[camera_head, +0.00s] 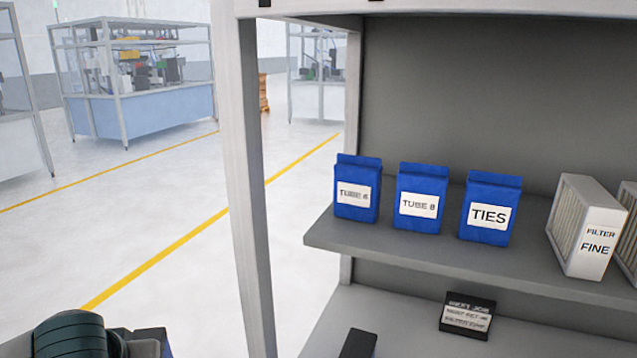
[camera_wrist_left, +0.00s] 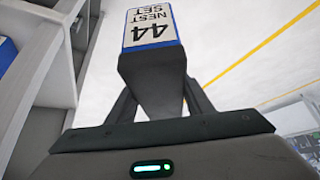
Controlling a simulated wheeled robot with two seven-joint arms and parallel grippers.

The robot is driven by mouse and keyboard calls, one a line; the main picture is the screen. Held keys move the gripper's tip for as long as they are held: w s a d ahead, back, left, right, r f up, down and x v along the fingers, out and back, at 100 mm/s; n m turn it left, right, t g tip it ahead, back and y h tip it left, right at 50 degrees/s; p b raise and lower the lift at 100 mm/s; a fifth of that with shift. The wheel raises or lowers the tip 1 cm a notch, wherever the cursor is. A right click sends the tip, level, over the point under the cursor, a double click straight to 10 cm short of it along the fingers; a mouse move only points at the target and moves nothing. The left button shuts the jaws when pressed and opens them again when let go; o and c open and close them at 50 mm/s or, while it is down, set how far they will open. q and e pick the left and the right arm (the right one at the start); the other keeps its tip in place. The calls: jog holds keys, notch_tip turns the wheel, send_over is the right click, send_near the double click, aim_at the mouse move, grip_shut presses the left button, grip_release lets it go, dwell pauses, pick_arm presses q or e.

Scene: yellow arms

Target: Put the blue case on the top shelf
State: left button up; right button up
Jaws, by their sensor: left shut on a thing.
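In the left wrist view my left gripper (camera_wrist_left: 155,105) is shut on the blue case (camera_wrist_left: 181,42). The case shows a blue edge and a white label reading "44 NEST SET", upside down in this view. A dark grey part lies between the case's label and my fingers. In the head view my left arm comes in at the bottom left corner, and a dark blue patch beside it may be part of the case. The shelf unit (camera_head: 250,180) stands right of centre. A pale beam (camera_head: 430,8) crosses its top. My right gripper is not in view.
A grey shelf (camera_head: 400,262) carries blue pouches (camera_head: 422,197) and white filters (camera_head: 585,225). Below stand a black sign block (camera_head: 467,315) and another dark block (camera_head: 358,343). The unit's left post is an upright obstacle. The floor (camera_head: 180,265) to its left is clear.

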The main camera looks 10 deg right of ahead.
pick_arm(q)
jog(key=shift+w+a, duration=0.1)
jog(key=shift+w, duration=0.15)
jog(key=shift+s+r, duration=0.1)
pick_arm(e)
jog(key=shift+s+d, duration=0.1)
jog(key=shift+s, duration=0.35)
pick_arm(q)
jog(key=shift+r, duration=0.1)
